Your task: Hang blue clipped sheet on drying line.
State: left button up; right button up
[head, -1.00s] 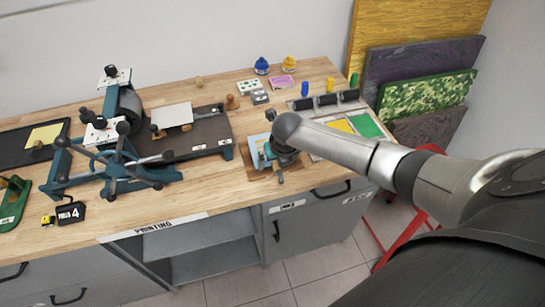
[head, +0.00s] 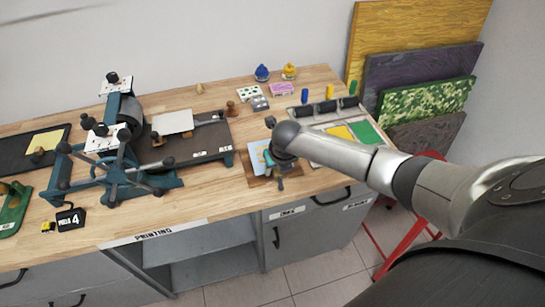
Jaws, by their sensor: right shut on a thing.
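The blue sheet (head: 257,157) shows as a pale blue piece over a brown board on the right part of the bench. My right gripper (head: 278,171) points down at its right side and is shut on it; my wrist hides most of the grip and the clip. I cannot tell whether the sheet is lifted off the board. My left gripper is not in view. No drying line shows in this view.
A printing press (head: 120,140) fills the bench's left and middle. Right of the sheet lies a tray with yellow and green pads (head: 367,132) and dark rollers (head: 327,107). Small bottles (head: 262,73) stand behind. A red stool frame (head: 405,235) stands right of the bench.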

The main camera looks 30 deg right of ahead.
jog(key=shift+w+r+p, duration=0.1)
jog(key=shift+r+p, duration=0.25)
jog(key=shift+r, duration=0.25)
jog(key=shift+c, duration=0.8)
notch_tip(320, 180, up, 2)
jog(key=shift+r+p, duration=0.15)
jog(key=shift+p, duration=0.9)
grip_shut()
notch_tip(320, 180, up, 5)
jog(key=p, duration=0.5)
jog(key=shift+d, duration=0.1)
jog(key=s+a+r+p, duration=0.2)
jog(key=s+r+p, duration=0.1)
jog(key=s, duration=0.6)
jog(key=shift+s+a+p, duration=0.2)
jog(key=shift+s+p, duration=0.15)
jog(key=shift+p, duration=0.3)
